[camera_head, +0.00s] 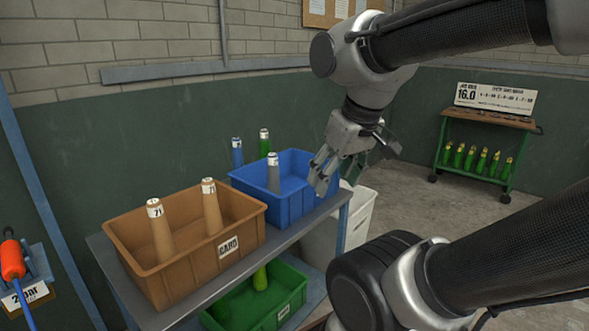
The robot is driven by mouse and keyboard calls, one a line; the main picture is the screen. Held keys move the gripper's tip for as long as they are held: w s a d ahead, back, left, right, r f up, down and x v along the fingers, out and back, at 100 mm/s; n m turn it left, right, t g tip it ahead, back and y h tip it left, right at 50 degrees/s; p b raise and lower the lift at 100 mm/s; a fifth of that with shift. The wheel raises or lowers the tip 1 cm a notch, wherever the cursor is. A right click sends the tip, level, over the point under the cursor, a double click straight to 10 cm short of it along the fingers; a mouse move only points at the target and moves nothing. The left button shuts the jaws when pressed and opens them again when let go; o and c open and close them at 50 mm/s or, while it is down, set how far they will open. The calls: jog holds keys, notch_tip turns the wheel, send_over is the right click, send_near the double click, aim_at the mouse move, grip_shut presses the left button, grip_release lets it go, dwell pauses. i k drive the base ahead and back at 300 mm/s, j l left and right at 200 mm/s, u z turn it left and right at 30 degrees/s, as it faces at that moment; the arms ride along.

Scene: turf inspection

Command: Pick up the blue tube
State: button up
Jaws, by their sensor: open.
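The blue tube (237,153) stands upright behind the left rear corner of the blue bin (296,207), its lower part hidden by the bin's wall. It has a pale band near its top. A green tube (264,143) stands to its right, and a grey tube (273,174) stands in the blue bin. My gripper (322,176) is open and empty, pointing down over the right side of the blue bin. It is to the right of the blue tube and apart from it.
A brown bin (187,272) labelled CARD holds two tan tubes (211,207) on the same shelf. A green bin (283,291) sits on the level below, and a white bin (358,216) stands behind at right. A green rack (476,166) with several green bottles stands far right.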

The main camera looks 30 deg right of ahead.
aim_at(238, 161)
jog(key=i+l, duration=0.15)
jog(key=l, duration=0.2)
jog(key=i+l+u, duration=0.15)
jog(key=i+l, duration=0.2)
jog(key=l, duration=0.35)
jog(key=i+l+u, duration=0.15)
jog(key=l, duration=0.2)
jog(key=i+l, duration=0.15)
jog(key=l, duration=0.2)
jog(key=i+l+u, duration=0.15)
jog(key=l, duration=0.2)
jog(key=i+l, duration=0.1)
jog(key=l, duration=0.3)
jog(key=i+l+u, duration=0.15)
jog(key=l, duration=0.25)
